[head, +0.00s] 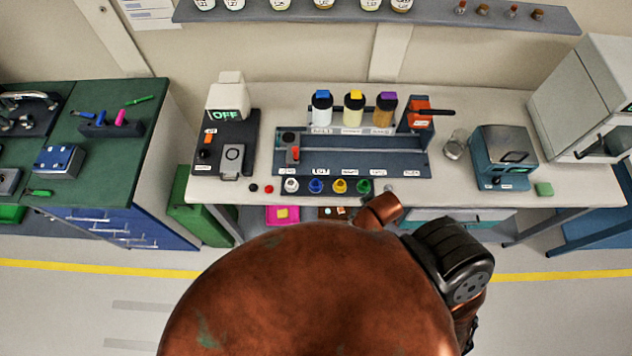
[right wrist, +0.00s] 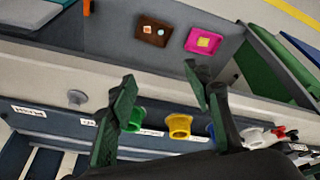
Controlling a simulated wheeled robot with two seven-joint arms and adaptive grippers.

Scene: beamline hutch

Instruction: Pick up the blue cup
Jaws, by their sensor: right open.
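The blue cup (head: 316,186) is small and stands in a row along the front edge of the bench rack, between the white cup (head: 291,185) and the yellow cup (head: 340,186). In the right wrist view the blue cup (right wrist: 211,130) is mostly hidden behind one finger of my right gripper (right wrist: 160,75). That gripper is open and empty. The yellow cup appears between its fingers, and the green cup (right wrist: 134,118) is beside the other finger. In the head view my arm hides the right gripper. My left gripper is not in view.
The rack (head: 350,162) holds several bottles at its back. A glass beaker (head: 455,146) and a teal device (head: 503,157) stand to the right; a device marked OFF (head: 229,100) stands left. Below the bench are a pink tray (head: 271,215) and a brown tray (head: 326,212).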

